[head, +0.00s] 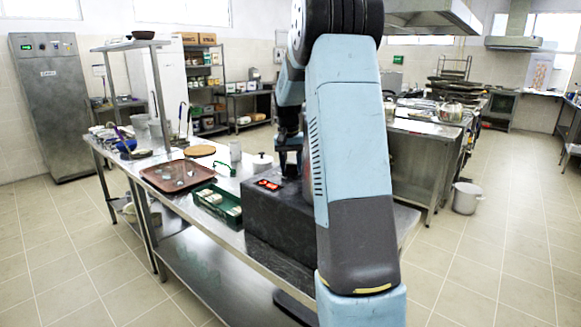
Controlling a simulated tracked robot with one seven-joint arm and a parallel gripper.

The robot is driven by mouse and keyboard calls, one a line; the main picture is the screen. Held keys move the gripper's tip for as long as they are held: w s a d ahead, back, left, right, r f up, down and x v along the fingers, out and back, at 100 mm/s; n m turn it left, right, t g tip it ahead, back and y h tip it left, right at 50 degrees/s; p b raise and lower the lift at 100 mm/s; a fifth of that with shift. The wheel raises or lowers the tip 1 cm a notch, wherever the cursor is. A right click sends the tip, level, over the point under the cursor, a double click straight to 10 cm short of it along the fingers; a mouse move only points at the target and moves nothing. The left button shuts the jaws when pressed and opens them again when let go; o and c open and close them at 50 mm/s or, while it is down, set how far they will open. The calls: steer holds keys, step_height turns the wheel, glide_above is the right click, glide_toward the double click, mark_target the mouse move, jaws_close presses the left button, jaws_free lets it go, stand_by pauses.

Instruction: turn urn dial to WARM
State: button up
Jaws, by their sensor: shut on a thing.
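A dark speckled box-shaped unit (270,222) stands on the near part of the steel table in the head view, with small red markings or lights (268,184) on its top. I cannot tell for sure whether it is the urn. My gripper (288,168) points down at the back of this unit, partly behind my blue arm. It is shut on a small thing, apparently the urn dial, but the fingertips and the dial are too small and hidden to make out. The dial's setting and the WARM mark cannot be read.
Left of the unit are a green crate (209,214) with pale blocks and a brown tray (152,184) with clear glassware. A white lidded pot (262,159) stands close to my gripper. Behind are a round wooden board (199,151) and ladles. The floor on the left is clear.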

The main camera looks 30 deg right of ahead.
steer(key=shift+w+r+n, duration=0.1)
steer(key=shift+n, duration=0.2)
steer(key=o, duration=1)
steer(key=shift+w+a+r, duration=0.1)
steer(key=shift+a+r, duration=0.05)
steer(key=shift+r, duration=2.1)
steer(key=shift+w+a+r, duration=0.1)
steer(key=shift+r, duration=2.15)
steer(key=shift+w+a+r, duration=0.1)
steer(key=shift+a+r, duration=0.05)
steer(key=shift+r, duration=2.1)
